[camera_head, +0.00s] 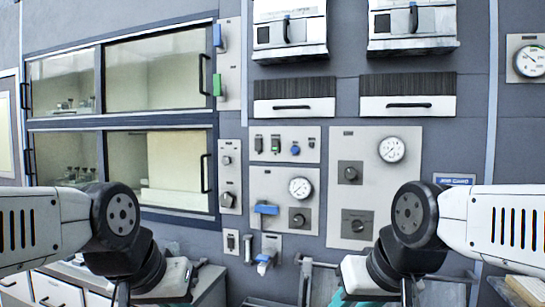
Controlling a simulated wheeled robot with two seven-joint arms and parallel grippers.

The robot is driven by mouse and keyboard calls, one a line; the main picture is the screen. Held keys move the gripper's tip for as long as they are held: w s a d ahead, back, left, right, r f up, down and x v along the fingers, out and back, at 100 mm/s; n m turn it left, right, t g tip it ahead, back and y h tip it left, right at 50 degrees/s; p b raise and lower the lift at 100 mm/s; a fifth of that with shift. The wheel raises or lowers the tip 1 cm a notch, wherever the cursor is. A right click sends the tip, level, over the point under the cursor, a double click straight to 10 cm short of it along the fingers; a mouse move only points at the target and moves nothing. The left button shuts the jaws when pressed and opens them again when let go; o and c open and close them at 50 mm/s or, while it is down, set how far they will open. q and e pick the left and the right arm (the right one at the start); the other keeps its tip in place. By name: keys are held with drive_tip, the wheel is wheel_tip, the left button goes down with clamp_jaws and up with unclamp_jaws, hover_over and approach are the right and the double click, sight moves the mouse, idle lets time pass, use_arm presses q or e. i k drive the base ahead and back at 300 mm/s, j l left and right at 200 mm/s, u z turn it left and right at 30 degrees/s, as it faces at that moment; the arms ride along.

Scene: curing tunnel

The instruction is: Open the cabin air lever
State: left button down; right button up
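No label reading cabin air can be made out, so I cannot tell which lever is the cabin air one. A blue lever handle (266,209) lies level on the middle panel, left of a dial. Another blue-handled lever (265,258) sits on a small plate below it. On the tall strip at upper left are a blue handle (217,35) and a green handle (217,86). My two arms come in from the lower left and lower right and bend down out of the picture. Neither gripper's fingertips show.
A glass-fronted cabinet (160,128) fills the left wall. Panels with gauges (301,187) and knobs are in the middle, with vents (294,90) above. A grey counter (205,280) with drawers stands at lower left. Metal rails (306,280) stand at bottom centre. The space between my arms is open.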

sight(260, 209)
drive_tip(key=i+l+u, duration=0.15)
drive_tip(key=l, duration=0.2)
drive_tip(key=i+l+u, duration=0.35)
drive_tip(key=l, duration=0.35)
